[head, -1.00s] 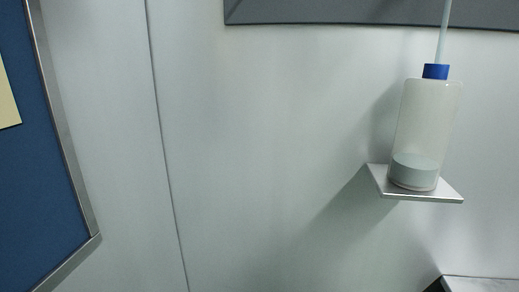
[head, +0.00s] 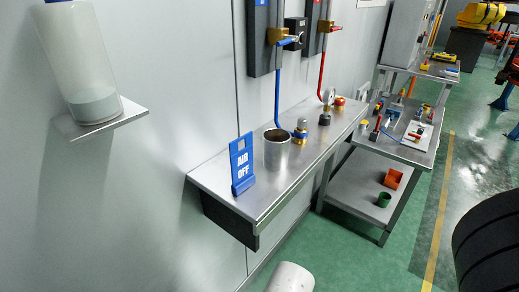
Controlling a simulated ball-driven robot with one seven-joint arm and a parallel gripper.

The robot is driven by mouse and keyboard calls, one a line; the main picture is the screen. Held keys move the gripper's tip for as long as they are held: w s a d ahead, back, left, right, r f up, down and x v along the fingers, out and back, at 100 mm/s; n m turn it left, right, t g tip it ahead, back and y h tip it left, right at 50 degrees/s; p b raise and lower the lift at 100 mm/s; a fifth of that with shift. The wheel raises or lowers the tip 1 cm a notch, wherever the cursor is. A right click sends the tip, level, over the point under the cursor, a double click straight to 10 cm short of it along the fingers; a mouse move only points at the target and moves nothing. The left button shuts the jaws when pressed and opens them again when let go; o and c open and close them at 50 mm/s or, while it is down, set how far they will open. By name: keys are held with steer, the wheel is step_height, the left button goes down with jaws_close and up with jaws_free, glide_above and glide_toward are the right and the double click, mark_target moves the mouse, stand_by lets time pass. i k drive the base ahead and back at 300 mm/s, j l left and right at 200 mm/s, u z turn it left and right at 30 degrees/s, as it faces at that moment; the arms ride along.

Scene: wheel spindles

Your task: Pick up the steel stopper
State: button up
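A metal shelf (head: 218,181) runs along the wall in the middle of the head view. A small fitting with a silver top and brass-coloured base (head: 301,129) stands on it, just right of a steel cup (head: 276,152). Farther along are a dark small piece (head: 324,119) and a red-topped piece (head: 339,102). The pieces are too small for me to tell surely which is the steel stopper; the silver-topped one looks closest. My gripper is not in view.
A bottle (head: 82,65) sits on a small wall bracket at left. A black tyre (head: 492,245) is at lower right. Green floor between is open.

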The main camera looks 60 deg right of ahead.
mark_target(302, 121)
steer(key=z, duration=1.35)
